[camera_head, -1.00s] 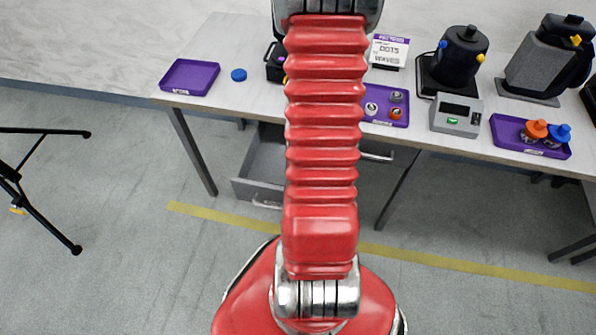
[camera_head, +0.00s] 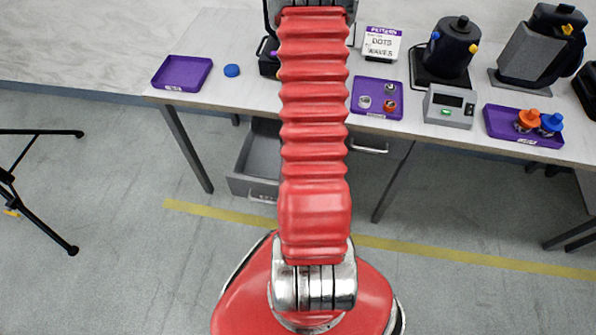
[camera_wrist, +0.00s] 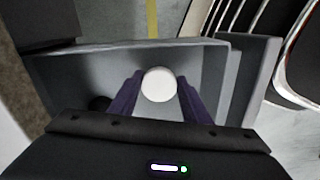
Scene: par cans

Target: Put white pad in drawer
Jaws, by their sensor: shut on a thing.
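The white pad (camera_wrist: 159,85) is a round white disc held between the two purple fingers of my gripper (camera_wrist: 159,92) in the wrist view. My gripper is shut on it. Behind the pad in that view lies the grey interior of the open drawer (camera_wrist: 75,72); how high the pad is above the drawer floor I cannot tell. In the head view the drawer (camera_head: 252,184) is pulled out below the table, left of my arm. My gripper and the pad do not show in the head view.
The table holds an empty purple tray (camera_head: 182,73), a blue disc (camera_head: 232,70), a purple tray with small round pieces (camera_head: 376,96), a grey device (camera_head: 450,105), black machines (camera_head: 452,47) and a sign (camera_head: 382,43). A shut drawer (camera_head: 370,148) is right of my arm.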

